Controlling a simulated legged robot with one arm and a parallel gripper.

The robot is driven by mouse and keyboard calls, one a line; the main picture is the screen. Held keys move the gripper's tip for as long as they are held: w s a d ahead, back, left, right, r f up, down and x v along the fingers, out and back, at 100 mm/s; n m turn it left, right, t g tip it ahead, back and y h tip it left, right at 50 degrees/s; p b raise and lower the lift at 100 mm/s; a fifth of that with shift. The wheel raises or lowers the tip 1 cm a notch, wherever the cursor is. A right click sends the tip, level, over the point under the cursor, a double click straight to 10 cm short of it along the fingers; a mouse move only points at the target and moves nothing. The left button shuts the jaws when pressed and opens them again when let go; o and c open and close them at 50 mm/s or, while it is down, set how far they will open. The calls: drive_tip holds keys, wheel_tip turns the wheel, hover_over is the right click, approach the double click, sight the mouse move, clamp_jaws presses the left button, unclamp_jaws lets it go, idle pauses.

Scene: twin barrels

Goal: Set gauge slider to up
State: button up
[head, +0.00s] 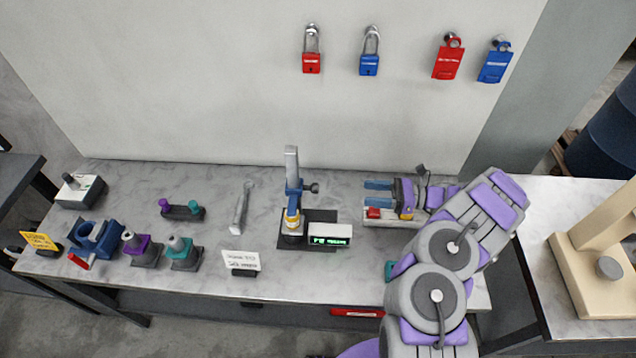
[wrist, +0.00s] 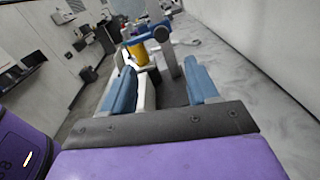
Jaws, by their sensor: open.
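The gauge stand has a grey upright post (head: 291,160) on a dark base, left of centre on the bench. Its blue slider (head: 294,190) sits partway up the post, with a dark knob on its right side. A yellow-and-white cylinder (head: 293,226) stands under the slider. In the wrist view the cylinder (wrist: 138,53) and post (wrist: 169,58) are ahead, just beyond the fingertips. My gripper (head: 366,190) is open and empty, right of the stand, with its blue fingers pointing left toward it. The fingers also show in the wrist view (wrist: 160,72), apart from the slider.
A display box (head: 330,235) with green text stands before the post. A red-marked grey block (head: 395,217) is by my gripper. Padlocks (head: 311,62) and tags (head: 447,58) hang on the wall.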

sight(315, 188)
drive_tip(key=a, duration=0.5)
drive_tip(key=w+a+b, duration=0.1)
drive_tip(key=a, duration=0.4)
drive_tip(key=a+b, duration=0.1)
drive_tip(key=a, duration=0.5)
drive_tip(key=shift+w+a+f, duration=0.1)
drive_tip(key=shift+w+f, duration=0.05)
drive_tip(key=shift+w, duration=0.1)
drive_tip(key=shift+a, duration=0.1)
drive_tip(key=shift+a, duration=0.15)
drive_tip(key=c, duration=0.4)
clamp_jaws()
